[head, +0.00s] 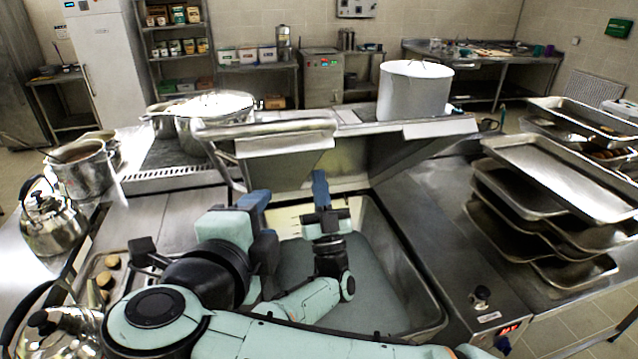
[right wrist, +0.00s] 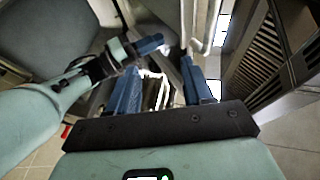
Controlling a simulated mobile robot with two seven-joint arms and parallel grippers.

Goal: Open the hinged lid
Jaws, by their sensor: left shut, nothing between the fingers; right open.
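The hinged lid (head: 285,149) is a grey metal cover at the back of a wide rectangular pan (head: 420,290). The lid stands raised, and the pan's inside shows below it. A bar handle (head: 265,128) runs along its upper edge. My left gripper (head: 321,190) is shut and empty, over the pan in front of the lid; it also shows in the right wrist view (right wrist: 150,45). My right gripper (head: 262,222) is open and empty, left of the left one near the pan's left side. Its two blue fingers stand apart in the right wrist view (right wrist: 160,88).
A white pot (head: 415,92) stands behind the lid. Steel pots (head: 213,115) stand at the back left, kettles (head: 50,222) at the left. Stacked trays (head: 560,180) are on the right counter. A control knob (head: 480,295) is right of the pan. My arms cross low in front.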

